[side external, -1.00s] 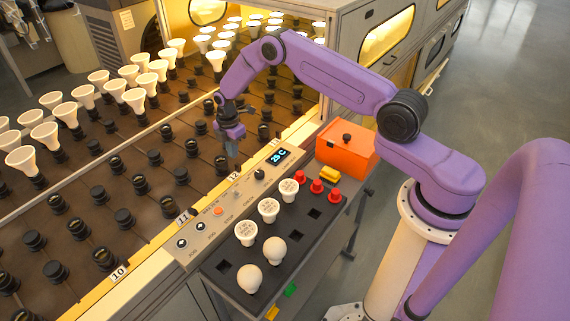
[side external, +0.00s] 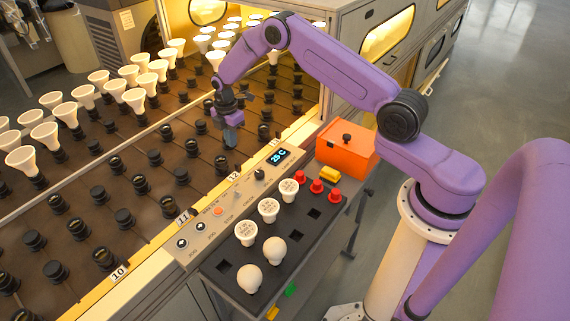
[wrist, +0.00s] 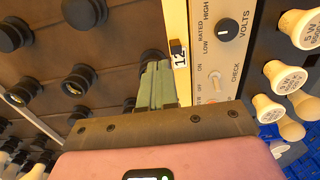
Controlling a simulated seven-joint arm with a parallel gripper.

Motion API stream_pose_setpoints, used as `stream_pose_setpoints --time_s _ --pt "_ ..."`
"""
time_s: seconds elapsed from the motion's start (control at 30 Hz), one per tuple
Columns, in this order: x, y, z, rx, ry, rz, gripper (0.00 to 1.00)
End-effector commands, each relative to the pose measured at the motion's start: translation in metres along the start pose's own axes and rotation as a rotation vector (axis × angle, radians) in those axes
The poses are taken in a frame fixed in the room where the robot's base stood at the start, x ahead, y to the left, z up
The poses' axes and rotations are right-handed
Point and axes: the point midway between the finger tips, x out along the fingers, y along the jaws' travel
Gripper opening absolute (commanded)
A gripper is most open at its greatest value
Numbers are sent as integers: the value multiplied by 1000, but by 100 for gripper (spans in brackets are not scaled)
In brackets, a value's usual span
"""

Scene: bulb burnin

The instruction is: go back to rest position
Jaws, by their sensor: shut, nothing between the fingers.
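My gripper (side external: 230,138) is above the brown socket bed (side external: 120,212), just behind the control panel near the label 12. In the wrist view its fingers (wrist: 157,82) are together with nothing between them, in front of a black socket and beside the label 12 (wrist: 179,54). My purple arm reaches over from the right. The control panel (side external: 228,208) carries a display reading 25 C (side external: 278,157), a black volts knob (wrist: 228,30) and a small check toggle (wrist: 215,78).
A black tray (side external: 225,266) holds several white bulbs (side external: 268,210) and red pieces (side external: 317,186). An orange box (side external: 345,147) stands beyond it. Rows of sockets, many empty, fill the bed; several reflector bulbs (side external: 66,113) stand at the left. The oven opening (side external: 200,12) is behind.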

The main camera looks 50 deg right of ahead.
Motion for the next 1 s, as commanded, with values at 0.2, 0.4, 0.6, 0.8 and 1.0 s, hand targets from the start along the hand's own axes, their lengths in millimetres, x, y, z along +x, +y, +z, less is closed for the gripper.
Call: stream_pose_setpoints --time_s 0.2,0.4,0.6,0.8,1.0 --pt "-18 -6 -17 13 0 4 0" --pt "-74 -39 -70 71 3 11 0" --pt "-128 -98 -115 143 7 14 0" --pt "-172 -172 -142 214 11 15 0" --pt "-205 -254 -148 285 17 15 0"
